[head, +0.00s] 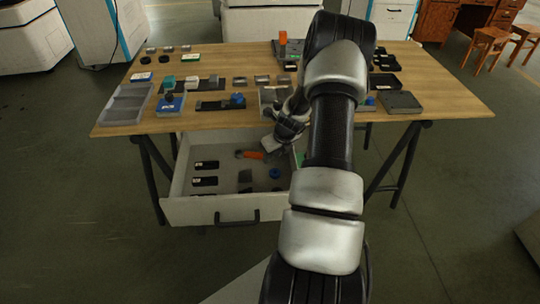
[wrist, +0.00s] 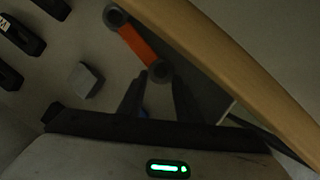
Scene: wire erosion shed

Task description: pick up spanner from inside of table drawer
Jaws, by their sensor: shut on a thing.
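The spanner has an orange handle and dark grey ends. In the wrist view the spanner (wrist: 137,43) runs from upper left to the fingertips, and in the head view it shows (head: 250,154) at the back of the drawer. My gripper (wrist: 158,75) is shut on the near grey end of the spanner, one finger on each side. In the head view my gripper (head: 270,147) reaches into the open drawer (head: 215,211), its fingers mostly hidden by the hand. I cannot tell whether the spanner touches the drawer floor.
The wooden tabletop (head: 255,59) overhangs the back of the drawer, and its edge (wrist: 235,60) runs close beside my gripper. The drawer also holds black cases (head: 205,181), a grey block (wrist: 86,79) and a blue part (head: 275,173). Trays and parts cover the tabletop.

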